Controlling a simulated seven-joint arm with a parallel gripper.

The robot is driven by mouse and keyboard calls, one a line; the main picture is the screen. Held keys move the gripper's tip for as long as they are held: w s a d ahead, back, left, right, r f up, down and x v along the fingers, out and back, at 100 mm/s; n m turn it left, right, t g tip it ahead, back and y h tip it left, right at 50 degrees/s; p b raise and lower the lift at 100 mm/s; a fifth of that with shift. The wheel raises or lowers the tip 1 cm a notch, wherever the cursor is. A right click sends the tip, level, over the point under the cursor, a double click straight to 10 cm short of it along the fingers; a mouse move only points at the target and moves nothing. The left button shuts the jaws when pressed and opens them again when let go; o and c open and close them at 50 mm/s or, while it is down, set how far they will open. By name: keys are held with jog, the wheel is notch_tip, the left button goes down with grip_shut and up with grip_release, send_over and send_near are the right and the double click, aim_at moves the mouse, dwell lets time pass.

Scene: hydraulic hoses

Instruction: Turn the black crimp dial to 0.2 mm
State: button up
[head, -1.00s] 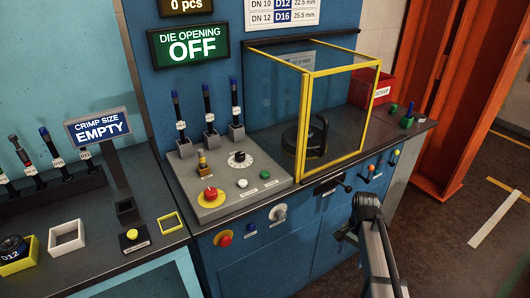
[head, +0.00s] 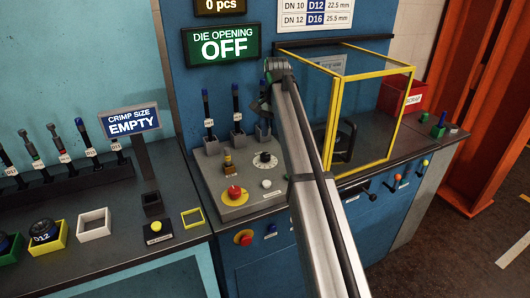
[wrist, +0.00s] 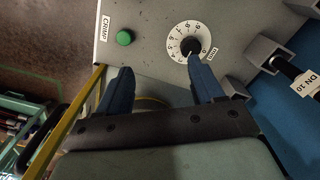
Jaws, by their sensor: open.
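The black crimp dial (wrist: 191,46) sits on a white numbered scale ring on the grey control panel, near the top middle of the wrist view. It also shows in the head view (head: 265,160), just left of my arm. Its exact setting is too small to read. My gripper (wrist: 160,82) is open and empty, with two blue fingers spread apart. The right fingertip overlaps the lower edge of the dial in the wrist view; I cannot tell whether they touch. The dial is not between the fingers. In the head view I cannot make out the fingers.
A green button (wrist: 124,38) lies left of the dial in the wrist view. A yellow-framed guard (head: 391,115) stands to the right.

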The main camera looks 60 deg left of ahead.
jog(key=n, duration=0.1)
send_near(265, 155)
jog(key=shift+n, duration=0.3)
notch_tip(265, 155, down, 8)
jog(key=shift+f, duration=0.25)
jog(key=shift+c, duration=0.2)
jog(key=c, duration=1)
jog(key=shift+n, duration=2.8)
jog(key=shift+w, duration=0.1)
